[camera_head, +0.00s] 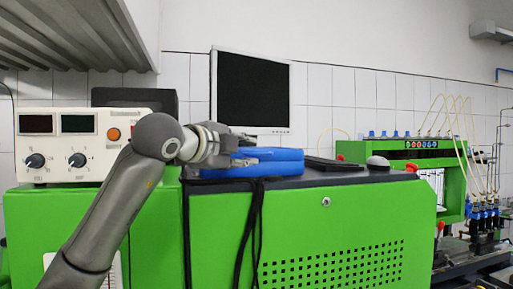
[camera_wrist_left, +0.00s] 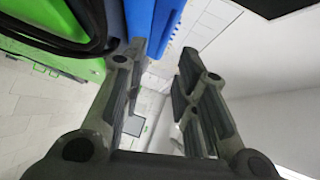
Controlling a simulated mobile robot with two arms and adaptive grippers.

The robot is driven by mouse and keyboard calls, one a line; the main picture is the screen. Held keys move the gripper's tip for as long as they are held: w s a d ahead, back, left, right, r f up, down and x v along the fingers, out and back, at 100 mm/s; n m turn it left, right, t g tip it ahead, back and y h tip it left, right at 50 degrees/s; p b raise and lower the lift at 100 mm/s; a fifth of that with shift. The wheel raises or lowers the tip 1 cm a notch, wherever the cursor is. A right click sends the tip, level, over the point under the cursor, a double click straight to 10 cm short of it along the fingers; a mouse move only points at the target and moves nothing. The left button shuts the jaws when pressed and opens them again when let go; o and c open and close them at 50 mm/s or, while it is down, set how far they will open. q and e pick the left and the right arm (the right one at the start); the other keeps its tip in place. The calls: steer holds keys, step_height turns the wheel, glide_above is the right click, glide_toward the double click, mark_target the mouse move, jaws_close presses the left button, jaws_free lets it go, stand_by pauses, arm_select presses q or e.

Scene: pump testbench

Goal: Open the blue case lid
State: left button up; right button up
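The blue case (camera_head: 272,162) lies on the dark top of the green bench, and its lid looks shut. My left gripper (camera_head: 246,146) is at the left end of the case, with its fingers reaching toward it from the left. In the left wrist view the two fingers (camera_wrist_left: 163,75) stand apart with nothing between them. The blue case (camera_wrist_left: 150,18) shows there at the top, next to the left finger; I cannot tell whether they touch. My right gripper is not in view.
A monitor (camera_head: 252,92) stands behind the case. A power supply (camera_head: 75,143) with dials is at the left. A keyboard (camera_head: 333,164) and a mouse (camera_head: 378,161) lie to the right. Black cables (camera_head: 250,230) hang down the front of the green bench (camera_head: 350,215).

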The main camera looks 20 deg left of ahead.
mark_target(258, 154)
arm_select(q)
steer(key=p+x, duration=0.2)
steer(key=x, duration=0.4)
steer(key=shift+w+p, duration=0.15)
steer(key=shift+p, duration=0.15)
jaws_close()
